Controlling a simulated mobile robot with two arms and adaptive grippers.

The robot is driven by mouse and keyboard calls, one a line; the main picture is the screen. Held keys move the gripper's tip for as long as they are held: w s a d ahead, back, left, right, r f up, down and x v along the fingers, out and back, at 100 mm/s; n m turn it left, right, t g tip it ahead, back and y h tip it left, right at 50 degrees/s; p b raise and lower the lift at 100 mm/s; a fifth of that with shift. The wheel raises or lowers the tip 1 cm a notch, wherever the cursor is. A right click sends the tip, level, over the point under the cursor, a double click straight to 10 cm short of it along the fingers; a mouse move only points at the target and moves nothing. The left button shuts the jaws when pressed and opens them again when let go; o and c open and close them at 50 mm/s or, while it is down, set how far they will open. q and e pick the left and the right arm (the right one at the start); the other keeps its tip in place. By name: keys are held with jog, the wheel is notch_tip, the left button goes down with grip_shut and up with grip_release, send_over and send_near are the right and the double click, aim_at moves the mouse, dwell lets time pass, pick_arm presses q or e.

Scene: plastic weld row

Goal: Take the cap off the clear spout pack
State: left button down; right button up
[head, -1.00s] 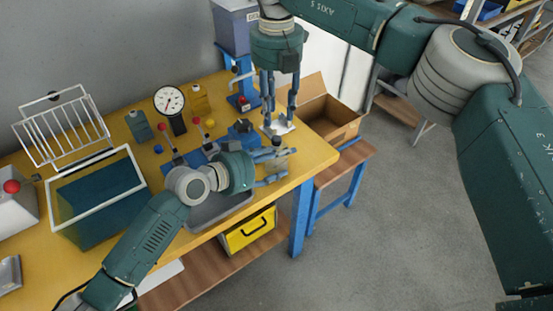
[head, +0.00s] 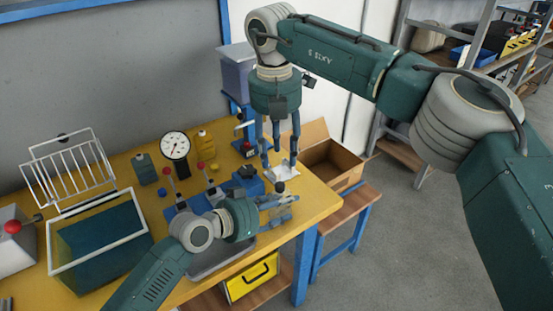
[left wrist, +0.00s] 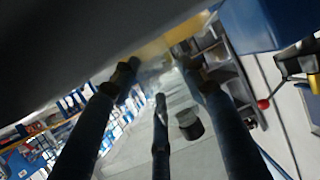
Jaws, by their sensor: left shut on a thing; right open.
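The clear spout pack (head: 277,200) is between the fingers of my left gripper (head: 284,207), which is shut on it near the table's front right corner. The pack is see-through and hard to make out. Its dark cap (head: 280,187) shows at its upper end, on the pack as far as I can tell. The left wrist view shows a dark round cap (left wrist: 190,125) between the left fingers (left wrist: 165,75). My right gripper (head: 280,162) points down, open and empty, behind and above the cap, apart from it.
A white flat piece (head: 266,175) lies under the right gripper. A blue device (head: 246,178) stands left of it. A dial gauge (head: 175,146), bottles and a blue bin with a white rim (head: 100,256) are further left. An open cardboard box (head: 335,166) stands right.

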aim_at(280, 185)
jog(key=f+m, duration=0.1)
jog(key=f, duration=0.2)
jog(key=f+m, duration=0.1)
jog(key=f, duration=0.2)
jog(key=f+m, duration=0.1)
jog(key=f, duration=0.2)
jog(key=shift+w+d+f+m+t+h, duration=0.2)
jog(key=shift+f+m+t+h, duration=0.1)
jog(key=shift+m, duration=0.1)
grip_shut()
jog(key=shift+r, duration=0.2)
dwell(0.7)
jog(key=shift+s+r, duration=0.1)
jog(key=shift+r, duration=0.85)
